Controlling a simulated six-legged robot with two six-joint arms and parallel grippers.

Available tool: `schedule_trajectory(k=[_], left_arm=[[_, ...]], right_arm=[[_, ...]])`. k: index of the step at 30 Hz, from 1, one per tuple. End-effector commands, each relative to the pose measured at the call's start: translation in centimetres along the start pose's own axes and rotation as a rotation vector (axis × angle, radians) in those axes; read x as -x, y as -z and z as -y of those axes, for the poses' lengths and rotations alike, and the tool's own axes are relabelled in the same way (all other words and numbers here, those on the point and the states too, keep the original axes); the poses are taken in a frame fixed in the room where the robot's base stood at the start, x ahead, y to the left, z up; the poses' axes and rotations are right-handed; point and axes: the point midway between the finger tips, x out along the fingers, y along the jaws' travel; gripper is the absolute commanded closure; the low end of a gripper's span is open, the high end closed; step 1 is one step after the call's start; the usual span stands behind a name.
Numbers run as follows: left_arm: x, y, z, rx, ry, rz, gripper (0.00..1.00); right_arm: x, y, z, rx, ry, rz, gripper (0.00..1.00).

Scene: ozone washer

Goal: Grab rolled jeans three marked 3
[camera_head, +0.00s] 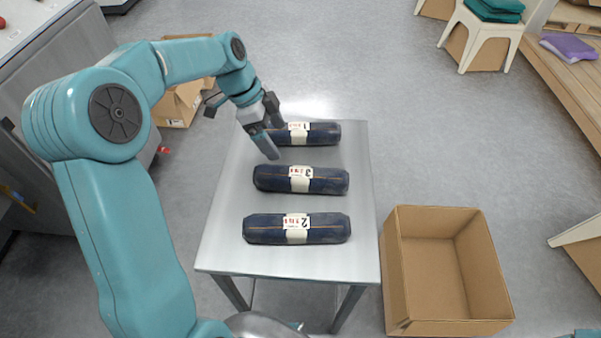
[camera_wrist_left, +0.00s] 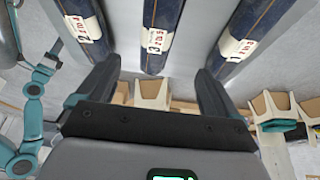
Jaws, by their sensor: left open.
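Three dark blue rolled jeans with white paper bands lie crosswise in a row on a metal table (camera_head: 225,255). The middle roll, marked 3 (camera_head: 326,181), has the roll marked 1 (camera_head: 325,133) behind it and the roll marked 2 (camera_head: 327,230) in front. My left gripper (camera_head: 276,140) is open and empty near the left end of roll 1, behind and left of roll 3. In the left wrist view, roll 3 (camera_wrist_left: 161,16) lies ahead between the open fingers, apart from them. Roll 2 (camera_wrist_left: 82,25) is left and roll 1 (camera_wrist_left: 248,30) right.
An open, empty cardboard box (camera_head: 393,265) stands on the floor right of the table. Another box (camera_head: 178,105) is behind my left arm. A cream stool with teal cloth (camera_head: 482,36) and a wooden bench with purple cloth (camera_head: 568,47) stand back right. Grey machinery is left.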

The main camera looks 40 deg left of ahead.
Motion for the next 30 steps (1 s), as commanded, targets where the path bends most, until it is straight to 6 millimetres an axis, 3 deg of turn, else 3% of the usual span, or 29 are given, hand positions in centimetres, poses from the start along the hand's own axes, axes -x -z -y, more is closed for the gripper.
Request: schedule_trajectory(k=[12,20,27,30], left_arm=[[-8.9,0.1,-0.7,0.0,-0.006,0.001,0.06],[-11.1,0.1,-0.5,0.0,-0.003,0.0,0.06],[-14.9,0.3,-0.4,0.0,-0.004,0.0,0.06],[-15.6,0.2,-0.2,0.0,-0.001,0.0,0.06]], right_arm=[[0.6,0.0,0.2,0.0,0.0,0.0,0.57],[1.0,0.0,0.3,0.0,0.0,0.0,0.57],[1.9,0.0,0.7,0.0,0.0,0.0,0.57],[2.0,0.0,0.7,0.0,0.0,0.0,0.57]])
